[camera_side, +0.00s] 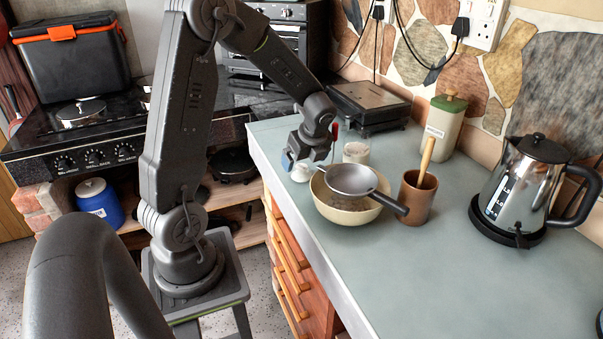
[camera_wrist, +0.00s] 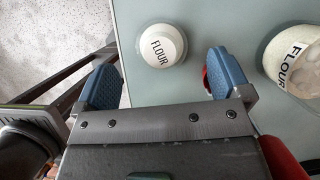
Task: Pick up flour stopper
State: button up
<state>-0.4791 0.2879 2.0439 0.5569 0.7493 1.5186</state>
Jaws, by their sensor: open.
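The flour stopper (camera_wrist: 162,45) is a round white piece with a "FLOUR" label on top. In the side view my gripper (camera_side: 290,160) is low over the worktop beside the stopper. An open jar labelled "FLOUR" (camera_wrist: 291,50) stands to the right.
The cream bowl (camera_side: 345,215) with a sieve (camera_side: 352,179) across it stands close to my gripper. A brown cup (camera_side: 417,200), green-lidded canister (camera_side: 443,127) and kettle (camera_side: 520,190) are farther right. A red item (camera_wrist: 206,78) shows by the right finger. The worktop's front right is clear.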

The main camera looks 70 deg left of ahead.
aim_at(301, 167)
jog(key=x, duration=0.4)
jog(key=shift+f, duration=0.25)
jog(key=shift+c, duration=0.2)
jog(key=c, duration=1)
jog(key=shift+r, duration=0.15)
